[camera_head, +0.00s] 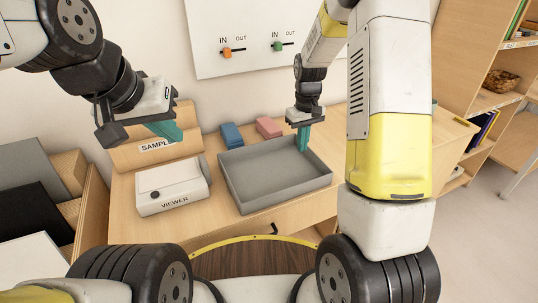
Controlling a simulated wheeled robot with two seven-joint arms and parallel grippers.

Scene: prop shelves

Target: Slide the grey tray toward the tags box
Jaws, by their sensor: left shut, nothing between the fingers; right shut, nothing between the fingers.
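The grey tray (275,205) lies on the wooden desk, right of the viewer. It looks empty. My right gripper (302,141) is shut, with teal fingers pointing down at the tray's far right part; whether they touch it cannot be told. My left gripper (168,131) is shut and empty, in front of the wooden box labelled "SAMPL" (150,157), whose last letters it covers. No box with a tags label can be read; my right arm hides part of the desk's right side.
A white viewer (172,186) stands left of the tray. A blue block (231,135) and a pink block (268,127) lie behind it. A white panel (228,20) with orange and green sliders hangs on the wall. Shelves (478,65) stand at right.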

